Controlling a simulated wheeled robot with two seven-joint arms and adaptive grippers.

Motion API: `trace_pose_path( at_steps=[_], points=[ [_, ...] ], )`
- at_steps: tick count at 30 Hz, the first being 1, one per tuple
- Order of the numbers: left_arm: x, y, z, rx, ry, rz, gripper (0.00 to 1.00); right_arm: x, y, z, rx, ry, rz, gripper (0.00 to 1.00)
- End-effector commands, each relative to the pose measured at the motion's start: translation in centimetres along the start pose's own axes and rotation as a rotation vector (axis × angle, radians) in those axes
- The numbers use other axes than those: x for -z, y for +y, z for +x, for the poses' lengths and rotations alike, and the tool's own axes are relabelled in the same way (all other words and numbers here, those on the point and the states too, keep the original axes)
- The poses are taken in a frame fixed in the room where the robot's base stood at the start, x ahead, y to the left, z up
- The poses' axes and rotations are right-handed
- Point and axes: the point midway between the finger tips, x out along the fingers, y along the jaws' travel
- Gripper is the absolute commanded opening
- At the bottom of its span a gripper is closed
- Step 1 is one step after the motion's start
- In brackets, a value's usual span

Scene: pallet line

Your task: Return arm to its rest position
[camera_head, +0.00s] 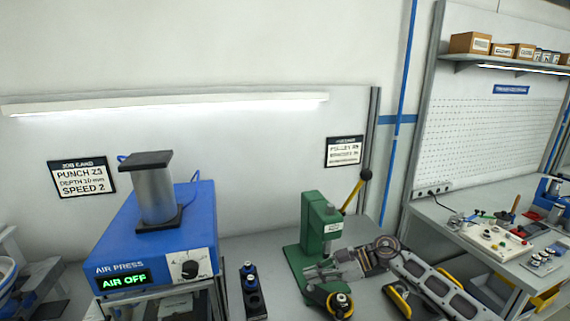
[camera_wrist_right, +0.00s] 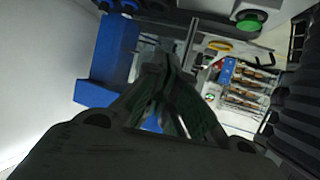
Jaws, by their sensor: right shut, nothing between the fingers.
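My right gripper (camera_head: 310,272) is in front of the green arbor press (camera_head: 313,232) in the head view, its fingers pointing left. In the right wrist view the two fingers of the right gripper (camera_wrist_right: 165,72) meet at their tips, with nothing between them. My right arm reaches in from the lower right. Whether the gripper touches the press cannot be told. My left gripper is not in view.
A blue air press (camera_head: 150,245) reading AIR OFF stands to the left. A black holder (camera_head: 253,300) stands between it and the green press. A side bench (camera_head: 430,208) with tools and small parts is at the right, below a pegboard (camera_head: 490,135).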

Motion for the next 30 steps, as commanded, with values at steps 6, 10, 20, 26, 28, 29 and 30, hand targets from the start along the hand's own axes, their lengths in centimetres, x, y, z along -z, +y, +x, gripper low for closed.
trace_pose_path(
  at_steps=[6, 10, 20, 26, 28, 29, 30],
  points=[
    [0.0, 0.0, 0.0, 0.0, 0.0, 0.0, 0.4, 3.9, -0.3, 2.9, -0.115, 0.196, -0.076, 0.0],
    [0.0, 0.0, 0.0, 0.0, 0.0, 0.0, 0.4, 5.9, -0.1, 3.6, -0.203, 0.297, -0.105, 0.0],
    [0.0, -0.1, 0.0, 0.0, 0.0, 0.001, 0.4, 9.7, 0.6, 3.4, -0.465, 0.494, -0.12, 0.0],
    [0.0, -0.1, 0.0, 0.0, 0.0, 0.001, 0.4, 10.6, 1.2, 2.2, -0.641, 0.562, -0.087, 0.0],
    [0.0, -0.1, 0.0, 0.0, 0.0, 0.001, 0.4, 10.6, 1.5, 1.6, -0.704, 0.575, -0.068, 0.0],
    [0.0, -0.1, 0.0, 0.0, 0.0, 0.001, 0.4, 10.6, 1.6, 1.3, -0.731, 0.579, -0.061, 0.0],
    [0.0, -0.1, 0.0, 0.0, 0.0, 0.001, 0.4, 10.4, 1.7, 0.9, -0.766, 0.583, -0.048, 0.0]
  ],
)
